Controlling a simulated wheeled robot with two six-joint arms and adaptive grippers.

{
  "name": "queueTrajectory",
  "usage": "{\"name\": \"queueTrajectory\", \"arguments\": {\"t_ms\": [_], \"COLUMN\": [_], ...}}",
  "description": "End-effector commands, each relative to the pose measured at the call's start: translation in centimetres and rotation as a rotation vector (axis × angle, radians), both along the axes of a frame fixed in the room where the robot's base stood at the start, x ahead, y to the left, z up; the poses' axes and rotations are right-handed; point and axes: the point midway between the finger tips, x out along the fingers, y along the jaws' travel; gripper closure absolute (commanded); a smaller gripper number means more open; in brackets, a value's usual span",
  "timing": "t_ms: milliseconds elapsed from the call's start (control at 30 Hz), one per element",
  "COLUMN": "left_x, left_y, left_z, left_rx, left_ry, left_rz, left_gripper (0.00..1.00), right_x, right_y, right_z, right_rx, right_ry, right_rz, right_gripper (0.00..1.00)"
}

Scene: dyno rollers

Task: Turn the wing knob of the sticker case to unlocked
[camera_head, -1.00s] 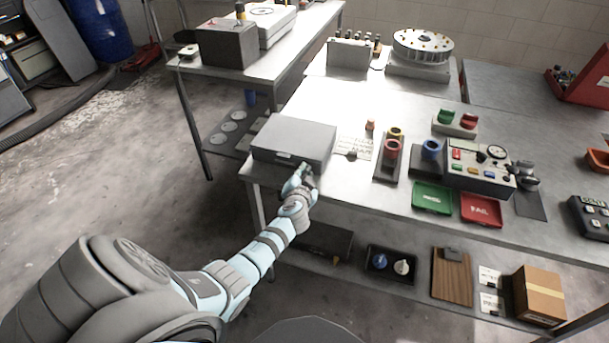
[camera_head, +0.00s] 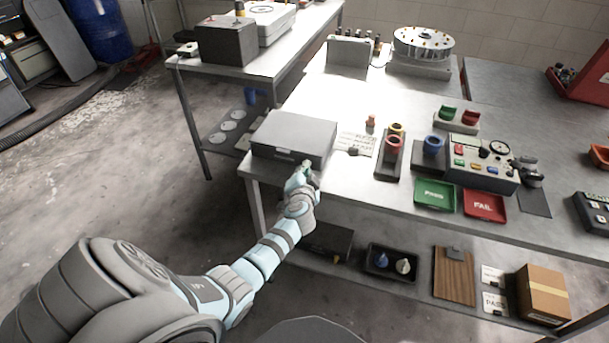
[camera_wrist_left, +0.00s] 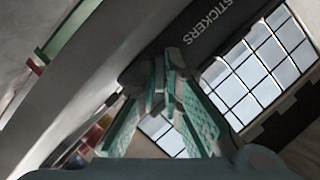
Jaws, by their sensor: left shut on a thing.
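The sticker case (camera_head: 293,132) is a flat grey box at the left front corner of the workbench. Its dark front with the word STICKERS (camera_wrist_left: 208,20) shows in the left wrist view. My left gripper (camera_head: 307,167) is at the right part of the case's front face. In the left wrist view my left gripper (camera_wrist_left: 170,78) has its teal-padded fingers closed together at the tips, against the front of the case. The wing knob is mostly hidden between the fingertips, so its turn angle cannot be read. My right gripper is not in view.
Right of the case lie a white card (camera_head: 357,142) and a dark holder (camera_head: 389,158) with red and yellow rings. A green tray (camera_head: 435,194) and a red tray (camera_head: 484,205) lie near the bench's front edge. A lower shelf holds a black bin (camera_head: 391,262).

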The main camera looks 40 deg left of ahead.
Motion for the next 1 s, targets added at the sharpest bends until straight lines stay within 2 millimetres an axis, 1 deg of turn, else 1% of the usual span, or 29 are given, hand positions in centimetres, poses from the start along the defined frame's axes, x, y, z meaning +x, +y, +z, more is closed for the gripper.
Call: {"name": "queueTrajectory", "arguments": {"t_ms": [33,400,600,800,1000], "left_x": [0.2,0.2,0.2,0.2,0.2], "left_y": [0.0,0.0,0.0,0.0,0.0], "left_z": [-0.3,-0.5,-0.4,-0.3,-0.1], "left_rx": [0.037,0.366,0.531,0.660,0.740], "left_ry": [0.006,0.119,0.176,0.220,0.247], "left_rz": [0.000,0.002,0.003,0.003,0.004], "left_gripper": [1.00,1.00,1.00,1.00,1.00], "right_x": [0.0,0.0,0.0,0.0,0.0], "right_y": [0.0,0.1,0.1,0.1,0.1], "right_z": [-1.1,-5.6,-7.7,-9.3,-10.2], "right_rx": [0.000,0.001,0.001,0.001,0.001], "right_ry": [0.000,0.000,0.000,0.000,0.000], "right_rz": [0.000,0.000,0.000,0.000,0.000], "right_gripper": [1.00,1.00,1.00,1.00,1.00]}}
